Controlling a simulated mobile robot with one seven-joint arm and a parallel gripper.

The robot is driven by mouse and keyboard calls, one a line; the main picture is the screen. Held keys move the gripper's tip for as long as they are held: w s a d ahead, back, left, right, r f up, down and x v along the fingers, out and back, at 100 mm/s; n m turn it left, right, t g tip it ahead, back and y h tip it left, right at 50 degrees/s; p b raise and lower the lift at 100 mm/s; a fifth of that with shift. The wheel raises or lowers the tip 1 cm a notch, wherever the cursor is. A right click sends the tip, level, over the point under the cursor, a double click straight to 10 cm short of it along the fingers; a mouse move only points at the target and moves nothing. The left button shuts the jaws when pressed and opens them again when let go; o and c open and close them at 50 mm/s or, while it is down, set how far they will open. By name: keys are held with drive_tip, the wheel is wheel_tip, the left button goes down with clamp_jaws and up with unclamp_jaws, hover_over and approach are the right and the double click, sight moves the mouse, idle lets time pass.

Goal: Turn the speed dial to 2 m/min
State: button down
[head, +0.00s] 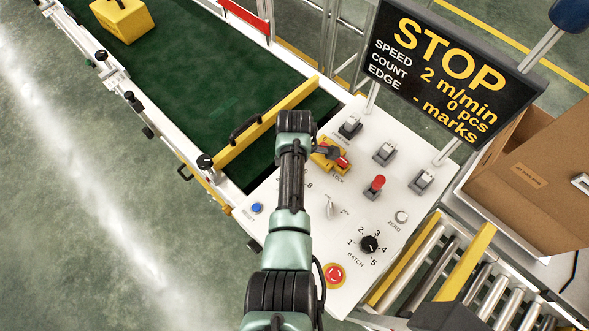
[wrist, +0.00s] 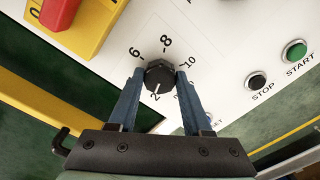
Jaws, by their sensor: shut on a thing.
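The speed dial (wrist: 158,79) is a black knob on the white panel in the wrist view, with printed 6, 8, 10 and 2 visible around it. Its white pointer line points at the 2. My gripper (wrist: 159,73) is shut on the knob, one blue finger on each side. Some scale numbers are hidden by the fingers. In the head view my arm hides the dial and my gripper; only part of the scale shows. The display sign (head: 448,75) reads STOP, speed 2 m/min, count 0 pcs, edge - marks.
A yellow lock switch with a red handle (wrist: 65,15) sits close to the dial, also in the head view (head: 330,157). The batch dial (head: 369,244), red emergency button (head: 334,275) and several toggles share the panel. Black STOP (wrist: 257,81) and green START (wrist: 294,51) buttons are at right.

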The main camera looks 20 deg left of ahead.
drive_tip(key=shift+a+r+n, duration=0.1)
drive_tip(key=shift+n, duration=0.9)
drive_tip(key=shift+c, duration=1.7)
unclamp_jaws()
wheel_tip(320, 180, up, 13)
